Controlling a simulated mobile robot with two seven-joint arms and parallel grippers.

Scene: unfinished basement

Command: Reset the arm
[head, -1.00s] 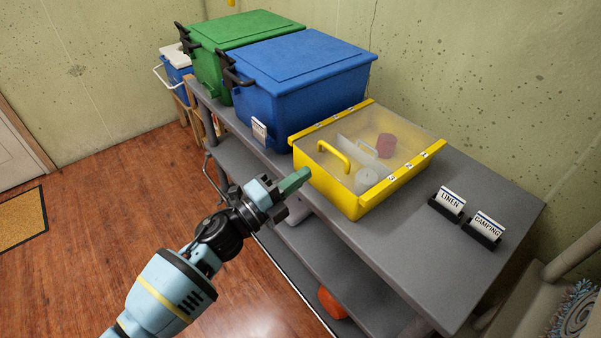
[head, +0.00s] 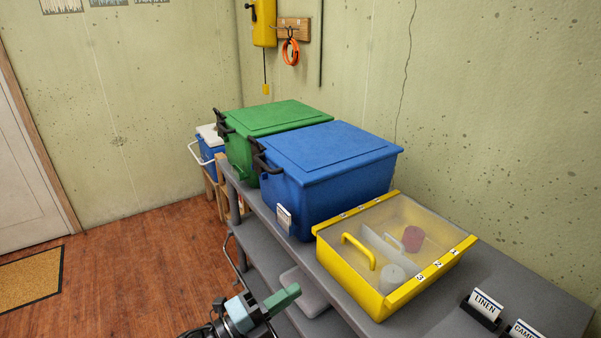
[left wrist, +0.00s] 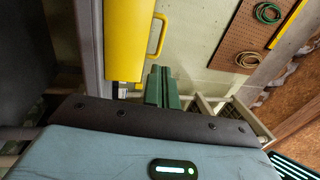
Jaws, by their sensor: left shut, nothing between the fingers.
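My left gripper (head: 282,299) is at the lower middle of the head view, in front of the grey shelf unit's near edge. Its green fingers are shut with nothing between them; they also show in the left wrist view (left wrist: 162,88). The gripper is apart from the yellow box (head: 352,273), which stands on the shelf top with its clear lid down. Through the lid I see a red item (head: 412,238) and a whitish round item (head: 392,277). The yellow box shows in the left wrist view (left wrist: 124,40) beside the fingers. My right gripper is not in view.
A blue bin (head: 330,170) and a green bin (head: 272,118) stand on the grey shelf unit (head: 535,290), left of the yellow box. Label holders (head: 484,307) stand at the right. Open wooden floor (head: 130,260) lies to the left.

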